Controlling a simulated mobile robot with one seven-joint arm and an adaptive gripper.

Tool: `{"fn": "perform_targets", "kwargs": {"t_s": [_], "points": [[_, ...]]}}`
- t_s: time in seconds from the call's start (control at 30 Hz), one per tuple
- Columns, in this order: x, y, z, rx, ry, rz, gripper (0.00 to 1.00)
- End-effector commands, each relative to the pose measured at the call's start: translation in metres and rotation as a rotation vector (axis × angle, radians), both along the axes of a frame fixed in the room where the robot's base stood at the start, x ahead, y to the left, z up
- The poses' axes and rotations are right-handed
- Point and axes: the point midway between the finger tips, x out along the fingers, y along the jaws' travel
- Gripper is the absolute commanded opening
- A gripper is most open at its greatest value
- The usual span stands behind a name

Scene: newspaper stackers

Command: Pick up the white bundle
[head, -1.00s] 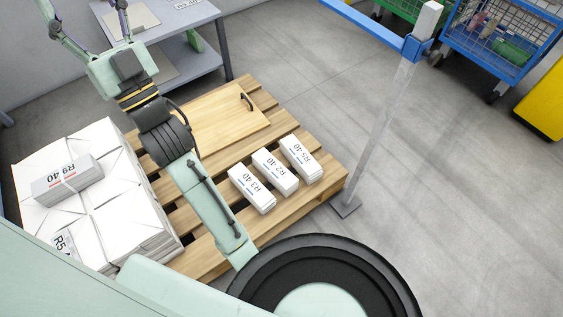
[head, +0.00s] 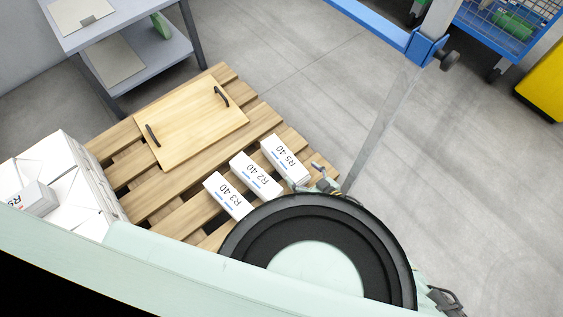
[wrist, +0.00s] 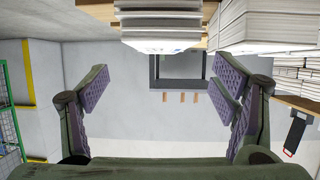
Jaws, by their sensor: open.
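Three white bundles lie in a row on the wooden pallet (head: 163,205): R3 40 (head: 228,195), R2 40 (head: 256,174) and R5 40 (head: 286,159). Another small bundle (head: 34,198) lies on the large white stack at left, partly cut off by my body. In the wrist view, which looks upside down, my gripper (wrist: 163,85) is open with nothing between its fingers. A white paper bundle (wrist: 160,27) shows beyond the fingertips at top middle, apart from them; I cannot tell which one it is. In the head view my gripper is mostly hidden; a small part shows beside R5 40.
A wooden board with two black handles (head: 190,125) lies on the pallet. A grey table (head: 125,12) stands at upper left. A metal post with a blue rail (head: 372,27) stands right of the pallet, near blue wire carts (head: 500,30).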

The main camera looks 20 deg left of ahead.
Motion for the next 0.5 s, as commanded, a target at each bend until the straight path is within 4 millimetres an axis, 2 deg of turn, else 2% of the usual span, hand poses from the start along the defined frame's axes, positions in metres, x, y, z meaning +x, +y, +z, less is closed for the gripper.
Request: {"fn": "perform_targets", "kwargs": {"t_s": [0.2,0.5], "points": [[0.019,0.028,-0.013,0.003,0.000,0.002,0.80],[0.034,0.049,-0.023,0.003,0.001,0.001,0.80]]}}
